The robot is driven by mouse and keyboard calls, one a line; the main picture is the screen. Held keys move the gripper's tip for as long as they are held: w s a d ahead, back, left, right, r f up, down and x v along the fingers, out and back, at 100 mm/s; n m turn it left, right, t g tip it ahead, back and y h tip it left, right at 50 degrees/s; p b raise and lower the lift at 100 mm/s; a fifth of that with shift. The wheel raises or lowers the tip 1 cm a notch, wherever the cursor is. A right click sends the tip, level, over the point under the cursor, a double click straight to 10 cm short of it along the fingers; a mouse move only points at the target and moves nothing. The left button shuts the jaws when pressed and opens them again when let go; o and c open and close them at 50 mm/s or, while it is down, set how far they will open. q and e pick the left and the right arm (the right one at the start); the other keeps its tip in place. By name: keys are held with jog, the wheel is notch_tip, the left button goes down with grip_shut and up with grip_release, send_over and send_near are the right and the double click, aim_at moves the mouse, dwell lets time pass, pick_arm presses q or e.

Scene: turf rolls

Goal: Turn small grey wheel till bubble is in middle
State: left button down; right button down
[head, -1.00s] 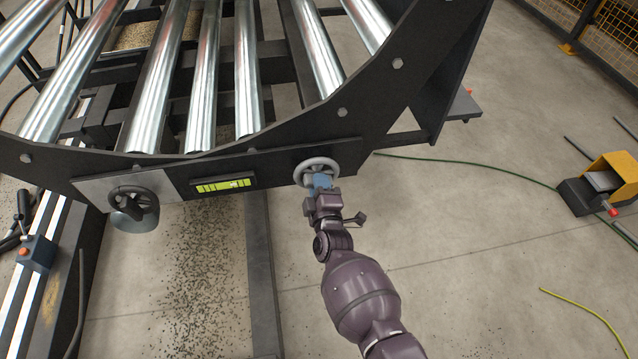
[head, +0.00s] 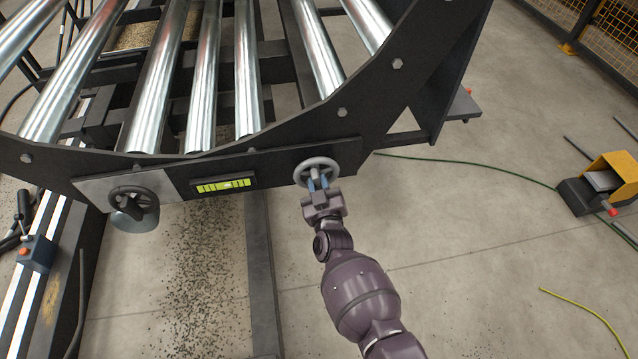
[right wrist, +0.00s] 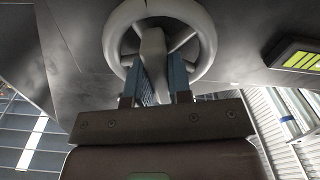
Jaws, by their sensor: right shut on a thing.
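The small grey wheel (head: 316,172) is on the right part of the machine's dark front plate. It also shows in the right wrist view (right wrist: 204,32), with spokes and a grey middle piece. My right gripper (head: 318,184) is shut on that middle piece, with its blue fingers (right wrist: 178,78) on either side of it. The yellow-green level (head: 207,187) sits left of the wheel. Its pale bubble (head: 228,184) looks slightly right of the middle. Part of the level shows in the right wrist view (right wrist: 302,61), but I cannot make out the bubble there. My left gripper is out of view.
A larger dark handwheel (head: 133,205) is on a pale plate left of the level. Steel rollers (head: 247,70) lie above the curved dark frame. A yellow pedal box (head: 612,172) and green hose (head: 470,162) lie on the floor at right. The floor around my right arm is open.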

jog(key=m, duration=0.5)
jog(key=shift+m, duration=0.3)
dwell(0.4)
jog(key=c, duration=1)
grip_release()
jog(key=shift+c, duration=0.2)
jog(key=shift+s, duration=0.1)
